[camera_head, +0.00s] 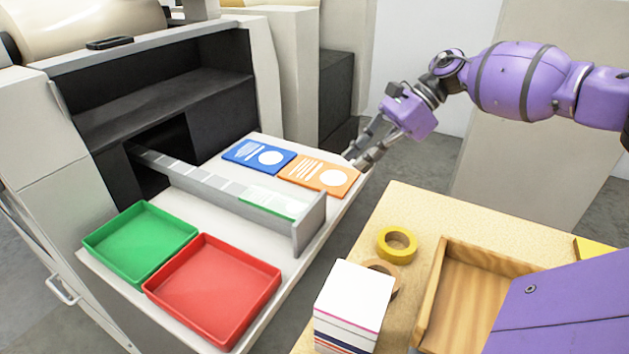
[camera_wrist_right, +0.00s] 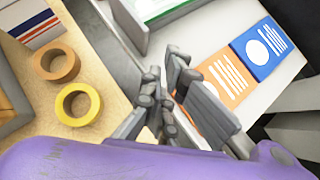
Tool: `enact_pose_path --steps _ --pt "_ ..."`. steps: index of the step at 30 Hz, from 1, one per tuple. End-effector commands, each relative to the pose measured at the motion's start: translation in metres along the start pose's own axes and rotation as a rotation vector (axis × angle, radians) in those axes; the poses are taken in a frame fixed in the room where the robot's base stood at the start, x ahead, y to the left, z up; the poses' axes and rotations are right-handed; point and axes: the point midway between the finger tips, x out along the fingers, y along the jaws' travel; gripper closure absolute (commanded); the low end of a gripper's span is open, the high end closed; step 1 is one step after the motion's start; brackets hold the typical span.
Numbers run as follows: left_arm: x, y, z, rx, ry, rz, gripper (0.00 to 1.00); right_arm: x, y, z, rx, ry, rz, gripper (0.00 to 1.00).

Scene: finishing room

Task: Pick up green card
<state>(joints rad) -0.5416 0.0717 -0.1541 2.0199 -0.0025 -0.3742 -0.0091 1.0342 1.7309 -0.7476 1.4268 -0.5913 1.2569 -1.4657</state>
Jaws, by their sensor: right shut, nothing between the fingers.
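My right gripper (camera_head: 356,156) is shut and empty. It is beyond the orange card's right end, near the shelf's edge and apart from the green card. Its fingers also show in the right wrist view (camera_wrist_right: 164,92). My left gripper is out of view.
A blue card (camera_head: 240,150) and an orange card (camera_head: 305,172) lie behind the rail (camera_head: 225,200). Green (camera_head: 140,241) and red (camera_head: 213,288) trays stand in front. A table holds yellow tape (camera_head: 397,246), brown tape (camera_head: 388,273), a card stack (camera_head: 353,295) and a wooden tray (camera_head: 440,285).

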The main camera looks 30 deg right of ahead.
Motion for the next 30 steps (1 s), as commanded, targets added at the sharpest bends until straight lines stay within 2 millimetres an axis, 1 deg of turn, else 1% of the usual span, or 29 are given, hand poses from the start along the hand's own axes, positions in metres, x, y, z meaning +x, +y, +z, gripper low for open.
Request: enact_pose_path --steps 2,4,8,11,15,19,21,24,30 --pt "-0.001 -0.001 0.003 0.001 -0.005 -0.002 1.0 -0.001 0.001 -0.001 -0.009 0.007 0.004 1.0" --pt "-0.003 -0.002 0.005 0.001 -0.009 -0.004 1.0 0.003 0.001 -0.001 -0.012 0.008 0.005 1.0" --pt "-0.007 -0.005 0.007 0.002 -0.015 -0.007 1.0 0.021 0.002 0.001 -0.013 0.005 0.006 1.0" --pt "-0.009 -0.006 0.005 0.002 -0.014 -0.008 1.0 0.041 0.002 0.001 -0.015 0.005 0.007 1.0" --pt "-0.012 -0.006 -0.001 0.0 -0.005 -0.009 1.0 0.072 0.002 0.002 -0.014 0.004 0.006 1.0" --pt "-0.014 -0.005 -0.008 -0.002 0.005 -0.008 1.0 0.098 0.002 0.002 -0.013 0.004 0.005 1.0" --pt "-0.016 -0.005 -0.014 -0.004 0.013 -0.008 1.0 0.104 0.001 0.012 -0.017 0.004 0.001 1.0" --pt "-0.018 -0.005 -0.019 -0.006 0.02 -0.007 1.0 0.114 0.001 0.021 -0.015 0.003 0.001 1.0" --pt "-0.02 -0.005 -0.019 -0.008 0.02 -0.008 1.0 0.124 0.001 0.027 -0.011 0.006 0.001 1.0"
